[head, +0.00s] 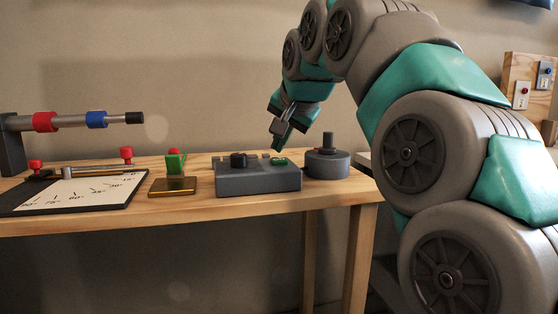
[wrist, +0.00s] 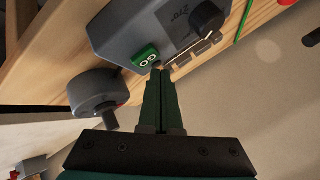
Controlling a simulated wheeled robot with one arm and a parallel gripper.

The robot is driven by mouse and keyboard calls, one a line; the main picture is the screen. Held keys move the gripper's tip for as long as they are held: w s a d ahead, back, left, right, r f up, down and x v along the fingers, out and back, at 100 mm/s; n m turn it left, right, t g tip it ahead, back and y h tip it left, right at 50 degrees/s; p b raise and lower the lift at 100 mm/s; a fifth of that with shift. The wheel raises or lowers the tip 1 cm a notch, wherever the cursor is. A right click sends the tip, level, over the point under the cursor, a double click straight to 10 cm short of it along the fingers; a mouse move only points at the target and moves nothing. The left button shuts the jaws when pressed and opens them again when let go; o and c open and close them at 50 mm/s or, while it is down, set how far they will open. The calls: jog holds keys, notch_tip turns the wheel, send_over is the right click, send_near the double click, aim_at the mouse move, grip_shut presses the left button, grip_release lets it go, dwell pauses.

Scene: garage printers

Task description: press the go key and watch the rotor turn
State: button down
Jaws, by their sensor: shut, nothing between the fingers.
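The green go key (head: 279,161) sits on the right part of the grey control box (head: 258,181). In the wrist view the key (wrist: 145,56) shows its "GO" letters. My gripper (head: 276,149) is shut and empty, pointing down just above the key. In the wrist view its fingertips (wrist: 159,72) are beside the key's edge; I cannot tell whether they touch. A round grey unit with an upright post (head: 326,161), apparently the rotor, stands right of the box. It also shows in the wrist view (wrist: 95,90). I cannot tell whether it turns.
A black knob (head: 238,160) is on the same box. A brass plate (head: 173,186) with a green and red piece stands to the left. An angle-marked board (head: 70,190) and a rod with red and blue collars (head: 80,120) are farther left on the wooden bench (head: 200,208).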

aim_at(280, 161)
jog(key=shift+f, duration=0.1)
dwell(0.7)
jog(key=shift+f, duration=0.3)
jog(key=shift+f+b, duration=0.45)
jog(key=shift+f, duration=0.05)
dwell(0.7)
jog(key=shift+r, duration=0.15)
jog(key=shift+r+p, duration=0.7)
jog(key=shift+r, duration=0.2)
jog(key=shift+r+p, duration=1.95)
jog(key=shift+r, duration=0.5)
jog(key=shift+f, duration=0.1)
